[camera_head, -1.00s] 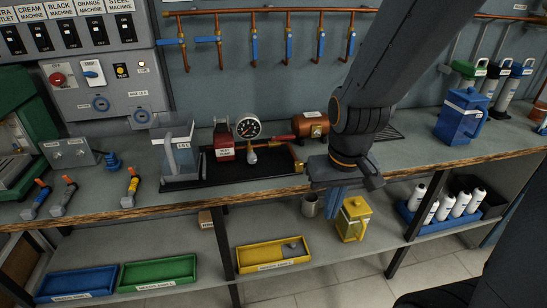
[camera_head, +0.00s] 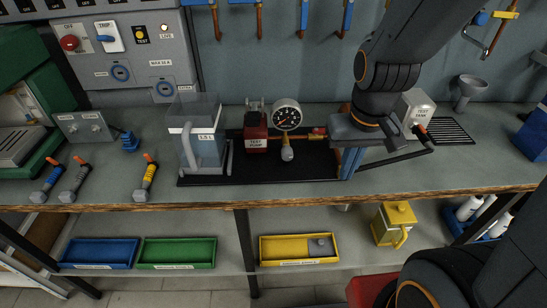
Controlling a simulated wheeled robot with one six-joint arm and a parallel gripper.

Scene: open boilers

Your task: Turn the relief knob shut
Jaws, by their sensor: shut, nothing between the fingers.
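The test rig stands on a black tray (camera_head: 238,175) on the bench. A red part (camera_head: 318,133) shows right of the gauge. My gripper (camera_head: 347,172) points down at the tray's right end, right of the knob and apart from it. Its blue fingers are shut and empty. My arm hides what lies behind it.
A clear water tank (camera_head: 196,140) stands left of the pump. A grey box labelled test lead (camera_head: 417,108) and a dark lead (camera_head: 400,158) lie right of my gripper. Several orange-tipped tools (camera_head: 146,180) lie at left. The lower shelf holds a yellow tray (camera_head: 268,248) and yellow jug (camera_head: 392,225).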

